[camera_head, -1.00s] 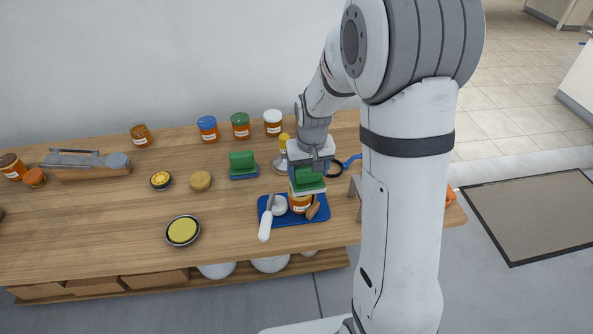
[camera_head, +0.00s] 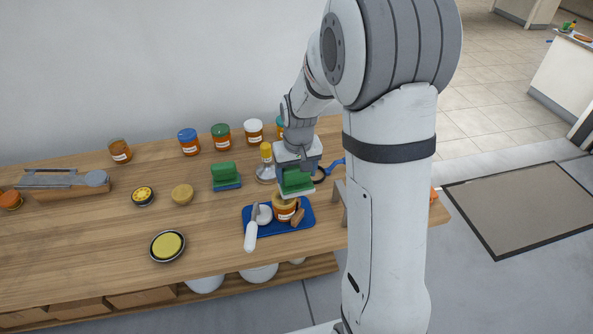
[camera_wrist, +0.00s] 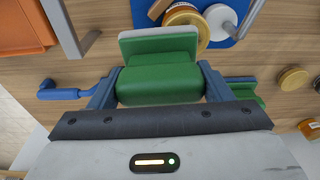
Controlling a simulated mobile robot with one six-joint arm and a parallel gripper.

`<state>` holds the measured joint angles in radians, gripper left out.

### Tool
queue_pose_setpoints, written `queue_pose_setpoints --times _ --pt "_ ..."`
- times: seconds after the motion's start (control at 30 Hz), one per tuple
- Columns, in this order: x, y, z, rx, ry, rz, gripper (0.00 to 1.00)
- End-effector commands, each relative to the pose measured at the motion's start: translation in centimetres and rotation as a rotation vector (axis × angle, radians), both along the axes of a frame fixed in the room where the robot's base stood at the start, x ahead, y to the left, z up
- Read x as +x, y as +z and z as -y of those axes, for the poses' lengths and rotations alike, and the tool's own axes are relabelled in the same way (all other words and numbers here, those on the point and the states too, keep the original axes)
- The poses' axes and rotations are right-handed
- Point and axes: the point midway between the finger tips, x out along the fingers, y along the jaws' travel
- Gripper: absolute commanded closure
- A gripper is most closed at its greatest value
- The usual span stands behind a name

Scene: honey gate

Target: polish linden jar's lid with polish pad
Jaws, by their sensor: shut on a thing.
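My gripper (camera_head: 297,172) is shut on a green pad with a pale underside (camera_head: 296,184), taken to be the polish pad. It also shows in the wrist view (camera_wrist: 158,85), between the blue-grey fingers. An amber jar (camera_head: 285,213) with a tan-gold lid stands on a blue tray (camera_head: 302,222), just in front of and below the pad. Part of its lid shows in the wrist view (camera_wrist: 182,15). The pad appears raised a little clear of the lid. The jar's label is too small to read, so I cannot confirm it is linden.
The tray also holds a white-handled tool (camera_head: 251,236), a white round thing and a small wooden piece. A second green block on a blue base (camera_head: 226,177) stands to the left. Several amber jars line the back. A yellow-filled dish (camera_head: 168,245) lies near the front edge.

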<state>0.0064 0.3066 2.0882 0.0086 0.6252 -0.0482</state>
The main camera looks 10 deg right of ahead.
Motion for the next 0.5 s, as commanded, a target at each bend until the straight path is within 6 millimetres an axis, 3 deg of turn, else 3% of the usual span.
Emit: queue_pose_setpoints --times 0.17,0.5 --pt "0.0 -1.2 0.0 0.000 0.000 -0.002 0.60" --pt "0.0 -1.4 0.0 0.000 0.000 0.000 0.60"
